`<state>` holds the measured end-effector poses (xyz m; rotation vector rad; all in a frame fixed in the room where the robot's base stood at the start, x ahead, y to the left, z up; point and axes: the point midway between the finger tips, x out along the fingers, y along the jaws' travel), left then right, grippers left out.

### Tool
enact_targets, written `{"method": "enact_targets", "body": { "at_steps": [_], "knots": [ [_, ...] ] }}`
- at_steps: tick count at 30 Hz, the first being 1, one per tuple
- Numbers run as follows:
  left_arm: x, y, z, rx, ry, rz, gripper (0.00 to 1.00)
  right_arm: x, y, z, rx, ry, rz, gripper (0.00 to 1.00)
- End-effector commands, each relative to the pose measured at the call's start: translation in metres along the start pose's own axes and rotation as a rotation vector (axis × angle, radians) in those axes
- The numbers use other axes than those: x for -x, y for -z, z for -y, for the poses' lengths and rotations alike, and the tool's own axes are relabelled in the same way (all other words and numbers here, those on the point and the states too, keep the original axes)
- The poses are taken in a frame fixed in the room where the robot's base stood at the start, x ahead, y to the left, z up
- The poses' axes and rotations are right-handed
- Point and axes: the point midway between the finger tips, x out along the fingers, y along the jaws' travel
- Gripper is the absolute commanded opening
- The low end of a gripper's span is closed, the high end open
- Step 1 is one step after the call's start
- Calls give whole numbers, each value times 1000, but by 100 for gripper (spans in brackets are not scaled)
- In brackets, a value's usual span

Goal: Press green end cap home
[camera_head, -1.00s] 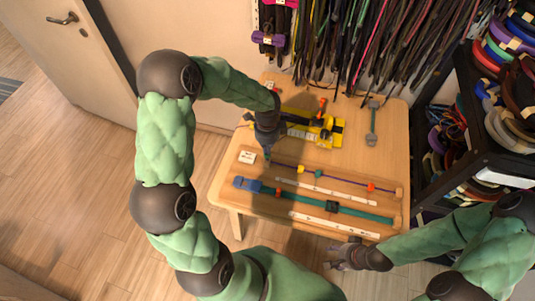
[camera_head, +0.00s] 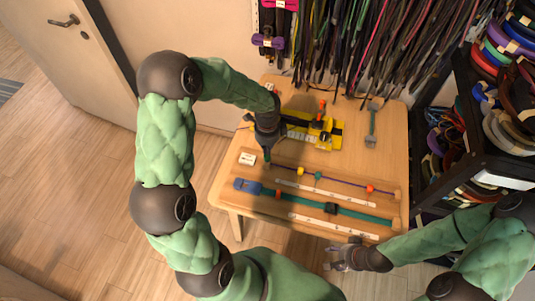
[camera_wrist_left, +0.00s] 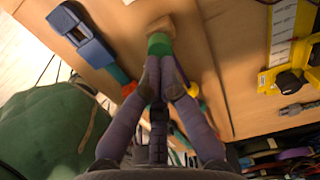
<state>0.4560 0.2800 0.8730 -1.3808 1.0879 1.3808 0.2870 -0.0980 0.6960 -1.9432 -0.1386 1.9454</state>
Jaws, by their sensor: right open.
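The green end cap (camera_wrist_left: 158,44) shows in the left wrist view against a small wooden block (camera_wrist_left: 160,24). I cannot tell how deeply it is seated. My left gripper (camera_wrist_left: 159,58) has its fingertips closed together on the cap. In the head view my left gripper (camera_head: 266,150) points down at the left end of the purple cord (camera_head: 340,181), and the cap is mostly hidden there. The cord carries yellow, teal and orange beads and runs right to a wooden end block (camera_head: 397,194). My right gripper (camera_head: 338,262) is open and empty off the table's front edge.
A teal strap (camera_head: 360,212) with a blue buckle (camera_head: 248,186) lies in front of the cord. White rulers (camera_head: 325,190) lie alongside. A yellow tool (camera_head: 328,134) and a grey-headed tool (camera_head: 372,125) lie behind. A shelf of coils (camera_head: 500,110) stands right.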

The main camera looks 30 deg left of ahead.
Motion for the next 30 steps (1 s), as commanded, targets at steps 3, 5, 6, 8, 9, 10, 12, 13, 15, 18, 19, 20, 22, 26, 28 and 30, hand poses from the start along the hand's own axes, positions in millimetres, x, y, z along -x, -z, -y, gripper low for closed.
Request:
{"method": "enact_targets", "body": {
  "at_steps": [3, 5, 6, 8, 9, 10, 12, 13, 15, 18, 19, 20, 22, 26, 28, 30],
  "knots": [
    [11, 0, 0, 0, 0, 0, 0, 9, 0, 3, 0, 0, 0, 53],
    [15, 0, 0, 0, 1, 0, 0, 13, 0, 4, 0, 0, 0, 53],
    [18, 0, 0, 0, 1, 0, 0, 15, 0, 5, 0, 0, 0, 53],
    [22, 0, 0, 0, 1, 0, 0, 18, -1, 6, 0, 0, 0, 53],
    [25, 0, 0, 0, 1, 0, 0, 20, -1, 7, 0, 0, 0, 53],
    [27, 0, 0, 0, 1, 0, 0, 22, -1, 8, 0, 0, 0, 53],
    [32, 0, 0, 0, 1, 0, 0, 26, -1, 9, 0, 0, 0, 53],
    [34, 0, 0, 0, 1, 0, 0, 27, -1, 10, 0, 0, 0, 53],
    [38, 0, 0, 0, 1, 0, 0, 31, -1, 11, 0, 0, 0, 53],
    [45, 0, 0, 0, 0, 0, 0, 36, -1, 13, 0, 0, 0, 53],
    [47, 0, 0, 0, 1, 0, 0, 38, -1, 14, 0, 0, 0, 53],
    [49, 0, 0, 0, 0, 0, 0, 40, -1, 14, 0, 0, 0, 53],
    [54, 0, 0, 0, 0, 0, 0, 44, -2, 16, 0, 0, 0, 53],
    [62, 0, 0, 0, 0, 0, 0, 50, -2, 18, 0, 0, 0, 53],
    [65, 0, 0, 0, 0, 0, 0, 52, -2, 18, 0, 0, 0, 53],
    [65, 0, 0, 0, 0, 0, 0, 52, -2, 18, 0, 0, 0, 53]
  ]
}}
